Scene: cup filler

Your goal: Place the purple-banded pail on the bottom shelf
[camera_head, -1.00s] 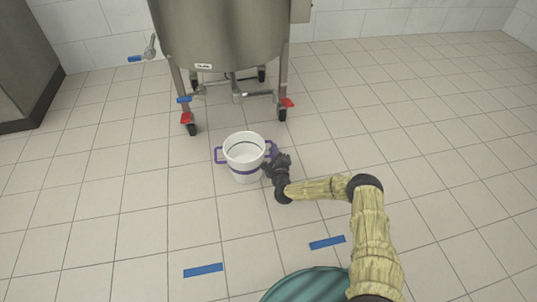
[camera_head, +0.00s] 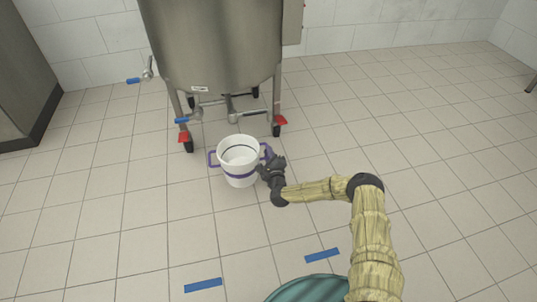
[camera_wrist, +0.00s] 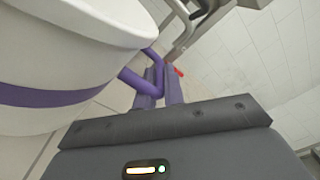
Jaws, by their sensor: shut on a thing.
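The white pail (camera_head: 238,170) with a purple band and purple side handles is upright in the middle of the head view, in front of the steel tank. My gripper (camera_head: 267,157) is at the pail's right side, shut on its right handle. In the wrist view the pail (camera_wrist: 50,95) fills the left side, and its purple handle (camera_wrist: 140,88) runs to my gripper's fingers (camera_wrist: 160,85). The inside of the pail looks pale with a dark line around it. I cannot tell whether its base touches the floor. No shelf is clearly seen.
A large steel tank (camera_head: 210,45) on wheeled legs with red brake levers stands just behind the pail. A grey steel unit (camera_head: 25,70) stands at the far left. Blue tape strips (camera_head: 203,285) mark the floor nearby. The tiled floor (camera_head: 420,140) to the right is clear.

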